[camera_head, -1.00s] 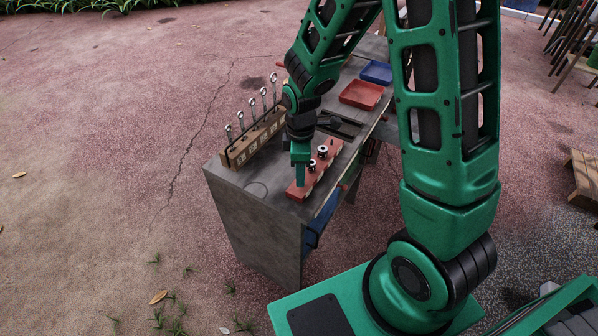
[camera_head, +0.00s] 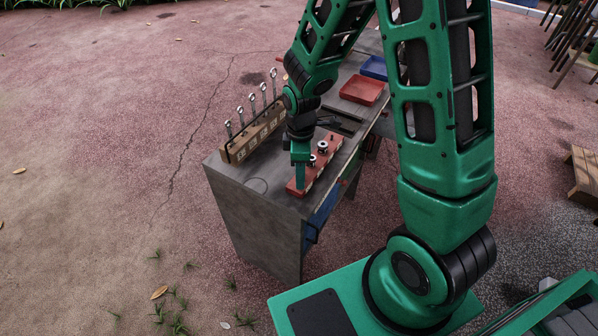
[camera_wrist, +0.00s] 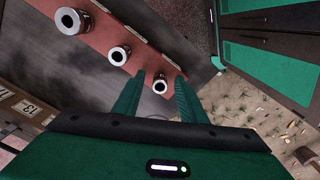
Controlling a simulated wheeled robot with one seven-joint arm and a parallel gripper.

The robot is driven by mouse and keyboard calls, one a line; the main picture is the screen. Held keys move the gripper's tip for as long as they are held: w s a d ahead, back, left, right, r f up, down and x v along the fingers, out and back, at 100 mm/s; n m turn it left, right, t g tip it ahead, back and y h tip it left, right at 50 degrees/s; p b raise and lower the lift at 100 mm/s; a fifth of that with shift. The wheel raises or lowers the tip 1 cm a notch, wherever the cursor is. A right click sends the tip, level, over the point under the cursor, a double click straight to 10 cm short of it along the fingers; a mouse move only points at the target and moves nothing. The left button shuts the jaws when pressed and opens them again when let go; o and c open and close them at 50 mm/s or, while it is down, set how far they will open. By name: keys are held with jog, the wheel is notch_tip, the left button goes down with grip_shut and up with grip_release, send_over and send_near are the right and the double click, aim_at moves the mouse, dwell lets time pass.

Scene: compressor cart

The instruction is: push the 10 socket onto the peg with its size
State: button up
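The red rail (camera_head: 334,144) lies on the cart top and carries metal sockets. In the wrist view the rail (camera_wrist: 96,33) shows a large socket (camera_wrist: 70,20), a middle one (camera_wrist: 119,56) and a small one (camera_wrist: 160,86). My gripper (camera_head: 299,187) points down at the near end of the rail. In the wrist view my gripper (camera_wrist: 160,78) has its fingers apart, one on each side of the small socket, with gaps showing. I cannot read the size marks on the rail, nor tell which socket is the 10. In the head view my gripper hides the small socket.
A wooden rack (camera_head: 236,153) with several upright wrenches stands left of my gripper. A red tray (camera_head: 362,90) and a blue tray (camera_head: 374,68) lie farther back. The cart's near left corner is bare around a drawn circle (camera_head: 257,186).

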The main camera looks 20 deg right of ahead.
notch_tip(320, 180, up, 11)
jog(key=shift+f, duration=0.15)
dwell(0.4)
dwell(0.4)
jog(key=s+d+r+m, duration=0.7)
jog(key=s+d+m, duration=0.1)
jog(key=d, duration=0.3)
jog(key=s+d+r+m, duration=0.2)
jog(key=s+d+m, duration=0.1)
jog(key=s+m, duration=0.2)
jog(key=s+d+r+m, duration=0.1)
jog(key=s+d+m, duration=0.2)
jog(key=s+m, duration=0.3)
jog(key=shift+s+d+r+m, duration=0.15)
jog(key=shift+s+r+m, duration=0.2)
jog(key=shift+s, duration=1.75)
